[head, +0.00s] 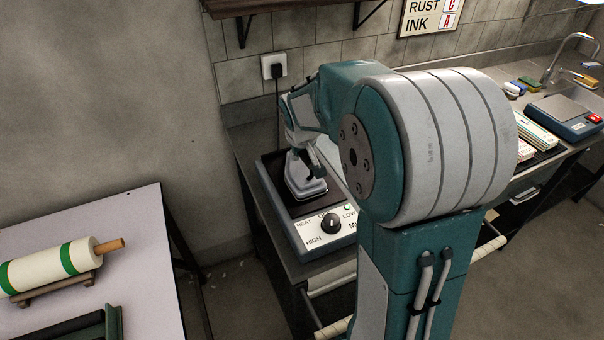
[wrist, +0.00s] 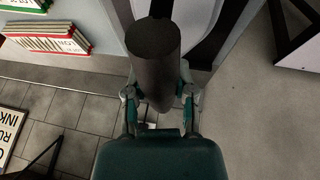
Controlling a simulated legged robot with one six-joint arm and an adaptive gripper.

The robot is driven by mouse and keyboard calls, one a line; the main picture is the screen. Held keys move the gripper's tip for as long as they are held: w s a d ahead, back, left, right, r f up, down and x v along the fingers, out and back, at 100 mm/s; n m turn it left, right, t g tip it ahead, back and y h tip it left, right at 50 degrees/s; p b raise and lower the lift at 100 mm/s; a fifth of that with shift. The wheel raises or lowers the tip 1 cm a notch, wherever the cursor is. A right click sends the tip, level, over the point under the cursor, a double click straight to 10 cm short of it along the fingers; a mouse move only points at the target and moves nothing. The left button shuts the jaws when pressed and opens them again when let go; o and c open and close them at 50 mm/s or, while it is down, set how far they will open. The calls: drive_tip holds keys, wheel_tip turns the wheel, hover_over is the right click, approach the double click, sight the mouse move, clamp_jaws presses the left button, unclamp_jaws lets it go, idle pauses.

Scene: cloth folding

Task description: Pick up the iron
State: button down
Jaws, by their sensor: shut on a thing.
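The iron (head: 306,190) has a pale grey body and a dark handle. In the head view it is over the dark top of a heating unit (head: 312,246); I cannot tell whether it touches the surface. My gripper (head: 305,152) is above the iron and shut on its handle. In the wrist view the dark, rounded handle (wrist: 153,50) lies between the two fingers of my gripper (wrist: 158,92). My arm hides the right part of the heating unit, and the gripper hides part of the iron.
A black plug in a wall socket (head: 273,66) has a cord hanging behind the unit. A shelf (head: 275,5) overhangs the wall. A pale table (head: 130,225) at left holds a green-banded roller (head: 50,265). A scale (head: 568,115) and stacked cards (head: 538,136) are at right.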

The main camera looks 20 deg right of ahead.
drive_tip(key=shift+d+r, duration=0.1)
drive_tip(key=shift+r, duration=0.45)
wheel_tip(320, 180, up, 3)
drive_tip(key=shift+f, duration=0.2)
drive_tip(key=s+d+r, duration=0.3)
drive_tip(key=s+r, duration=0.7)
drive_tip(key=s, duration=0.3)
drive_tip(key=shift+s, duration=0.35)
drive_tip(key=shift+d, duration=0.1)
